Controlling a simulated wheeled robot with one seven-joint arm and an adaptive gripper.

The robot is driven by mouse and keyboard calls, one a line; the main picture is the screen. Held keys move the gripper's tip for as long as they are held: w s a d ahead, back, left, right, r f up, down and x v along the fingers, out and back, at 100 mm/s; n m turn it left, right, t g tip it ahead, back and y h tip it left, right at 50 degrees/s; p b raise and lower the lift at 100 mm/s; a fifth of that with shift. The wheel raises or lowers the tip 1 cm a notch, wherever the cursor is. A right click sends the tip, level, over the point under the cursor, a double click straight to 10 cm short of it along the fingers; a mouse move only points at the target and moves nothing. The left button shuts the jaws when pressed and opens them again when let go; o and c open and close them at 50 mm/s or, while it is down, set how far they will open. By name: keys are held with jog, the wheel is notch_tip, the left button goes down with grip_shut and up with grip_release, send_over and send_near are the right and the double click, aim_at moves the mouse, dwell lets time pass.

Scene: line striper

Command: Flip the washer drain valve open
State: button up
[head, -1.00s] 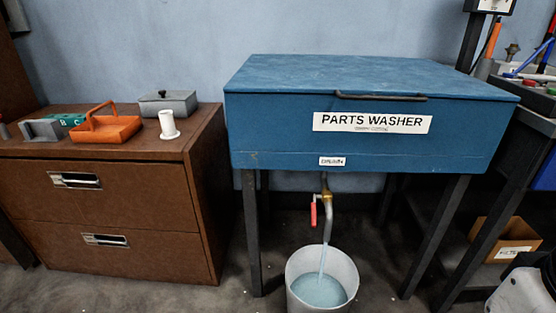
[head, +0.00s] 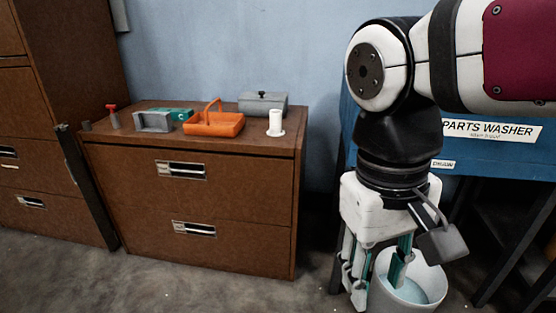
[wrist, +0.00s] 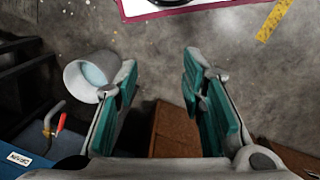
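The blue parts washer (head: 500,160) stands at the right in the head view, largely behind my arm. Its drain valve is hidden there. The wrist view shows the valve's red handle (wrist: 62,122) beside the drain pipe (wrist: 52,112) at lower left. A pale bucket (head: 440,278) holding bluish liquid stands below the washer; it also shows in the wrist view (wrist: 75,78). My gripper (head: 380,280) points down in front of the bucket. In the wrist view my gripper (wrist: 160,78) has its teal-padded fingers wide apart with nothing between them. The handle lies outside them, to the left.
A brown drawer cabinet (head: 200,205) stands left of the washer, with an orange caddy (head: 214,124), a grey box (head: 263,104) and a white spool (head: 275,122) on top. Dark washer legs (head: 508,250) stand at the right. The floor (head: 180,285) before the cabinet is clear.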

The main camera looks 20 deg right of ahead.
jog(key=w+d+f+m+g+h, duration=0.3)
jog(key=w+d+m, duration=0.1)
jog(key=w+d, duration=0.5)
jog(key=w+d+f+m+g+h, duration=0.2)
jog(key=w+d+f+m+g, duration=0.1)
jog(key=w+d, duration=0.65)
jog(key=w+d+f+m+g+h, duration=0.2)
jog(key=w+d+f+h, duration=0.2)
jog(key=w+d+f, duration=0.45)
jog(key=w+d+f+h, duration=0.2)
jog(key=d+f+h, duration=0.1)
jog(key=f, duration=0.3)
jog(key=w+d+f+h, duration=0.2)
jog(key=d+f, duration=0.1)
jog(key=f, duration=0.4)
jog(key=shift+m+g, duration=0.3)
jog(key=x, duration=0.4)
jog(key=b+x, duration=0.1)
jog(key=x, duration=0.8)
jog(key=shift+s+d+r+b, duration=0.1)
jog(key=shift+s+r+b, duration=0.05)
jog(key=shift+r+b, duration=0.25)
grip_shut()
